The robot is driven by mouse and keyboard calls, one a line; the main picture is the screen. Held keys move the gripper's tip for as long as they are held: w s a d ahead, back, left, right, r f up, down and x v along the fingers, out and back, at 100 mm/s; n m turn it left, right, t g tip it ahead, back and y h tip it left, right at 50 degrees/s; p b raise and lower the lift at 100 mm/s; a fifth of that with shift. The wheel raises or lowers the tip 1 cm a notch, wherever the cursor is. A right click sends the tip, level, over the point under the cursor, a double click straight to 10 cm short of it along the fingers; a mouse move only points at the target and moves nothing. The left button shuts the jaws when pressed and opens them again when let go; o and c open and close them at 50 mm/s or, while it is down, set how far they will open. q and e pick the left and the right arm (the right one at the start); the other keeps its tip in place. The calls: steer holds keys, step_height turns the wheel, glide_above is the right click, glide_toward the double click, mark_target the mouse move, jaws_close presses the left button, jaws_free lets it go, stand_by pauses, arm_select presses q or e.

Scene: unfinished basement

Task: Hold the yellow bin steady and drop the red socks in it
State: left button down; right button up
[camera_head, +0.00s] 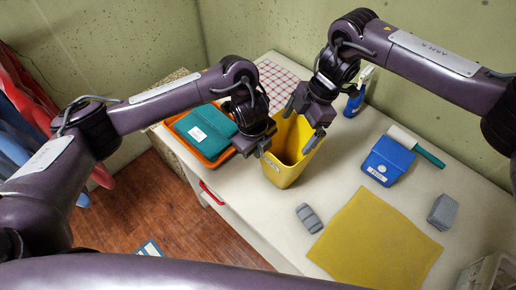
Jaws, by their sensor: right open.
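The yellow bin (285,172) stands upright on the white table, its opening facing up. My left gripper (257,150) is at the bin's left rim; I cannot tell whether its fingers grip the rim. My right gripper (303,124) is open above the bin's opening, with its fingers spread and nothing seen between them. I see no red socks; part of the bin's inside is hidden by my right gripper.
A teal box (203,130) lies in an orange tray (213,160) left of the bin.

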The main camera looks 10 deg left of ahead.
steer(key=v, duration=1.1)
steer(key=shift+d+r, duration=0.15)
steer(key=shift+r, duration=0.2)
steer(key=shift+w, duration=0.1)
arm_select(q)
steer(key=c, duration=1.6)
jaws_free()
steer(key=shift+r, duration=0.1)
steer(key=r, duration=0.8)
steer(key=s+a+r, duration=0.1)
steer(key=r, duration=0.2)
steer(key=shift+s+r, duration=0.1)
steer(key=shift+r, duration=0.3)
